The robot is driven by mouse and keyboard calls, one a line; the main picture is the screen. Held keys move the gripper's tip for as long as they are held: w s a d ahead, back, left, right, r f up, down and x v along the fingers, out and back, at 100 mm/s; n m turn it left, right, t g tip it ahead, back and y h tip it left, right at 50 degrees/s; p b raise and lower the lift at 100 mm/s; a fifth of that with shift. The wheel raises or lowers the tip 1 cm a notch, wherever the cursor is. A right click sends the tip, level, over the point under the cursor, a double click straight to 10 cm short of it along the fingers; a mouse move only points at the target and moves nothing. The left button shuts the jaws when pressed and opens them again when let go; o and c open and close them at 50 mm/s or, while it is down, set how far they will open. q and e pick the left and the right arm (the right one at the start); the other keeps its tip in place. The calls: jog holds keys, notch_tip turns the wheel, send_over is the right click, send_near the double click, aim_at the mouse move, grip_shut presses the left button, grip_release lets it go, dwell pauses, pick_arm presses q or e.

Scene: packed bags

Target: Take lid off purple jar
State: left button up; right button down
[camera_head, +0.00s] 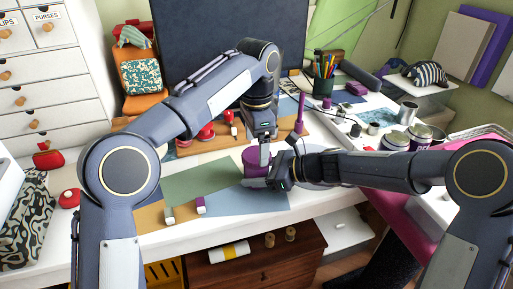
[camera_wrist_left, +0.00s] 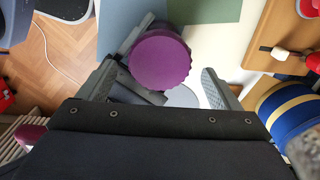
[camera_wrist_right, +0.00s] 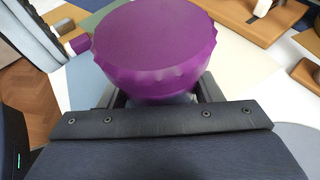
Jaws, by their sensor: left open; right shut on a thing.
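The purple jar shows its round lid with a scalloped rim in the head view (camera_head: 252,158), the left wrist view (camera_wrist_left: 160,60) and the right wrist view (camera_wrist_right: 155,45). The lid sits on the jar, hiding most of the body. My right gripper (camera_head: 282,172) reaches in from the right, low beside the jar. In the right wrist view its fingers (camera_wrist_right: 165,97) are shut on the jar body just below the lid. My left gripper (camera_head: 263,158) points down from above at the jar. In the left wrist view its open fingers (camera_wrist_left: 158,86) stand apart around the lid's near side.
A green mat (camera_head: 203,181) lies left of the jar, with small blocks (camera_head: 200,205) in front. A dark monitor (camera_head: 215,50) stands behind. A pen cup (camera_head: 323,85) and several tins (camera_head: 395,140) stand to the right. An open drawer unit (camera_head: 250,262) is below.

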pick_arm(q)
jog(key=shift+f, duration=1.3)
jog(key=c, duration=1)
jog(key=n, duration=0.3)
jog(key=o, duration=1.1)
jog(key=shift+r, duration=0.15)
jog(key=shift+r, duration=2.15)
pick_arm(e)
jog(key=shift+c, duration=1.8)
grip_release()
